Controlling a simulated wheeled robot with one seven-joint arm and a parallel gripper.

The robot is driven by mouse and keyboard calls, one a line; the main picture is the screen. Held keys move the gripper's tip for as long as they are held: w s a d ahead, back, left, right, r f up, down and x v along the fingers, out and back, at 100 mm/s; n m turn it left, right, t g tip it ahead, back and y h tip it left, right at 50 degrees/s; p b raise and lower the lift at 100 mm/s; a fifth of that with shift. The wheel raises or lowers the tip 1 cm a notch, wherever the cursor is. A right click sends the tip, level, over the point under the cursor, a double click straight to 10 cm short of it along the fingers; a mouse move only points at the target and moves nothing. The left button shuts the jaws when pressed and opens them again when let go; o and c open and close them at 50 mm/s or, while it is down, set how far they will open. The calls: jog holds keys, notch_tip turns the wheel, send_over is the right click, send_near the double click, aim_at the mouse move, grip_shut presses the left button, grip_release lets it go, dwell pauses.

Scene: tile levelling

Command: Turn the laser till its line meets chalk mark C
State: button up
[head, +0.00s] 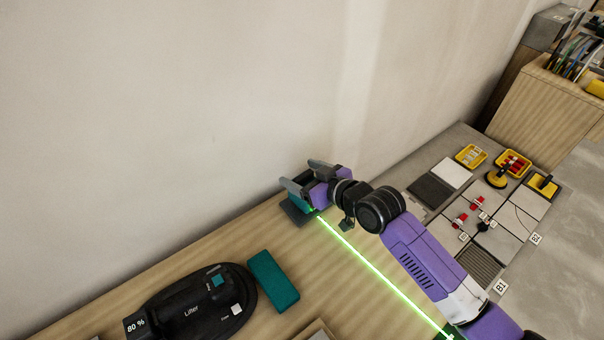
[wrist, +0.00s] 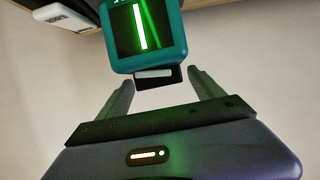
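The laser (head: 299,204) is a small teal box on a dark base, standing on the wooden bench near the wall. It is partly hidden by my gripper in the head view. In the wrist view the laser (wrist: 148,12) has a dark window lit green. Its green line (head: 380,269) runs across the bench toward the lower right. My gripper (wrist: 162,82) has its two fingers spread, with the laser's lower part at their tips and gaps on both sides. In the head view my gripper (head: 304,174) is over the laser. I cannot make out chalk mark C.
A black suction lifter (head: 190,312) reading 80 % and a teal block (head: 273,281) lie on the wooden bench (head: 205,255). Right of my arm are grey tiles (head: 430,191) with red clips, yellow trays (head: 471,157) and labels such as B1 (head: 501,287). The wall (head: 200,120) is close behind.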

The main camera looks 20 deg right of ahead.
jog(key=shift+s, duration=0.1)
jog(key=b+v, duration=0.1)
jog(key=v, duration=0.5)
jog(key=shift+f+b, duration=0.1)
jog(key=shift+b, duration=0.3)
jog(key=shift+v, duration=0.85)
